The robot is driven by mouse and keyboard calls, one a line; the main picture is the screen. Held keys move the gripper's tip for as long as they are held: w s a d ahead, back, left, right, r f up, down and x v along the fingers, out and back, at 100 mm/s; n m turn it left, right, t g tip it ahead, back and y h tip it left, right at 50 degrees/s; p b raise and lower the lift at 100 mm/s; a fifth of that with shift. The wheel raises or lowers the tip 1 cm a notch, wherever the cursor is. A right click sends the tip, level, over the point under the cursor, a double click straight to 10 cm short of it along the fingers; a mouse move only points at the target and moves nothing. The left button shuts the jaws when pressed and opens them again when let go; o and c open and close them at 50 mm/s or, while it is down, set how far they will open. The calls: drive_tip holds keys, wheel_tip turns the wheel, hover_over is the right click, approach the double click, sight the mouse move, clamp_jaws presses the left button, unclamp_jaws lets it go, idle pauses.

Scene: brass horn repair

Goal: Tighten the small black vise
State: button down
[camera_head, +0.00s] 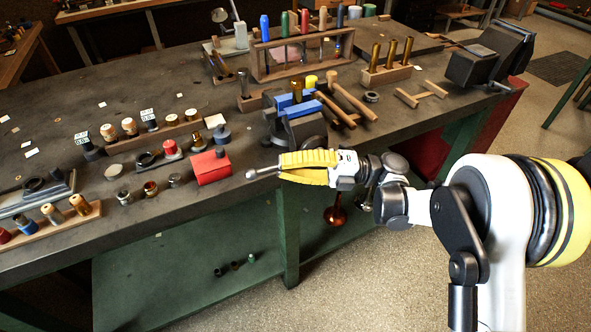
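The small black vise (306,129) stands at the bench's front edge near the middle of the picture, with blue jaw covers (290,102). Its lower front is partly hidden. My gripper (281,168) has yellow fingers and points left, just in front of and below the vise. The fingers lie close together in this view. A silver rod with a ball end (256,173) sticks out to the left of the fingertips and looks like the vise's handle. I cannot tell whether the fingers grip it or only overlap it.
A red box (210,167) stands on the bench left of my gripper. Mallets (352,97) lie right of the vise, and a wooden tool rack (302,57) stands behind it. A larger dark vise (484,64) is at the right end. The floor in front is open.

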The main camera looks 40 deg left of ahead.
idle(0.4)
drive_tip(key=c, duration=1.4)
unclamp_jaws()
drive_tip(key=shift+c, duration=0.2)
drive_tip(key=shift+r, duration=0.1)
